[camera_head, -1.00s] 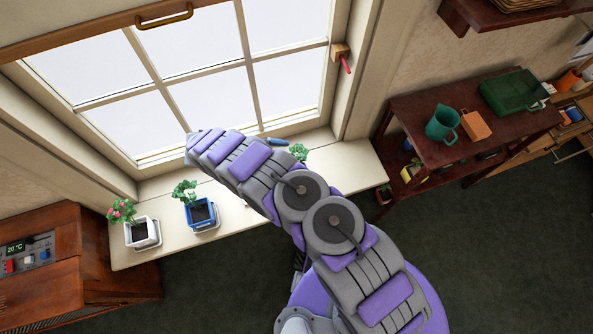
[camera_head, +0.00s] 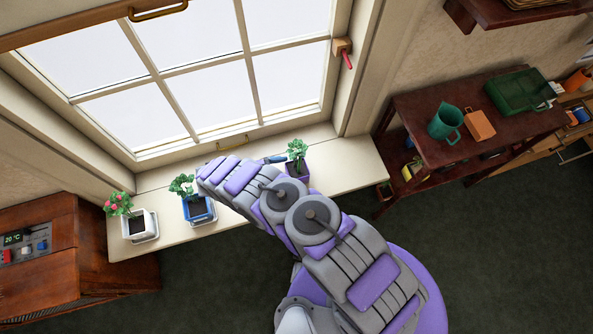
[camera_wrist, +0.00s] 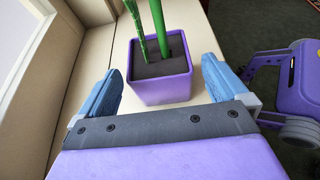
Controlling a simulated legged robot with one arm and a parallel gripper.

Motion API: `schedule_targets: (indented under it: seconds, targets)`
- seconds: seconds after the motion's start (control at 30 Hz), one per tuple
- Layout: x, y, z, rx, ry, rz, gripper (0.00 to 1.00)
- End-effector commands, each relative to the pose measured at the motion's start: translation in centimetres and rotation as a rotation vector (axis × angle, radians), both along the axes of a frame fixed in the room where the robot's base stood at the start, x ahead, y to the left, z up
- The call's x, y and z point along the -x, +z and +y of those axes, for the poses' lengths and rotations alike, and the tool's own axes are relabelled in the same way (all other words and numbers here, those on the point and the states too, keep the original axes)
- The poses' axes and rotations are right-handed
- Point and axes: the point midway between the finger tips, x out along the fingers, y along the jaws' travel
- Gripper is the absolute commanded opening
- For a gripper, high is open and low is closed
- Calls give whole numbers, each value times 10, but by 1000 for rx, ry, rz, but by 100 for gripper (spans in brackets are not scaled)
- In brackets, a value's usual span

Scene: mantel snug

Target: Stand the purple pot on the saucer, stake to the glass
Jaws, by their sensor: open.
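The purple pot (camera_head: 298,170) stands upright with a leafy green plant on the sill's right part in the head view, partly behind my arm. In the wrist view the purple pot (camera_wrist: 161,88) shows dark soil and two green uprights (camera_wrist: 150,35); I cannot tell which is the stake. My gripper (camera_wrist: 162,68) is open, its blue fingers on either side of the pot's near part, with gaps showing. The window glass (camera_head: 190,40) rises behind the sill. An empty saucer is not visible; my arm hides part of the sill.
A blue pot (camera_head: 198,212) and a white pot (camera_head: 138,226) stand on saucers to the left on the sill (camera_head: 345,165). The sill's right end is clear. A dark shelf (camera_head: 420,140) stands at right.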

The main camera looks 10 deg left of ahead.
Motion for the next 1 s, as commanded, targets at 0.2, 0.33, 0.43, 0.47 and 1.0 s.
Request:
schedule_targets:
  seconds: [0.2,0.33,0.43,0.47,1.0]
  targets:
    - [-7,-8,-10,3,1,-1,100]
    - [-15,-19,-21,4,0,1,100]
    - [-23,-25,-32,6,-1,0,100]
    - [-25,-26,-35,5,0,-1,100]
    - [-29,-27,-41,2,0,-1,77]
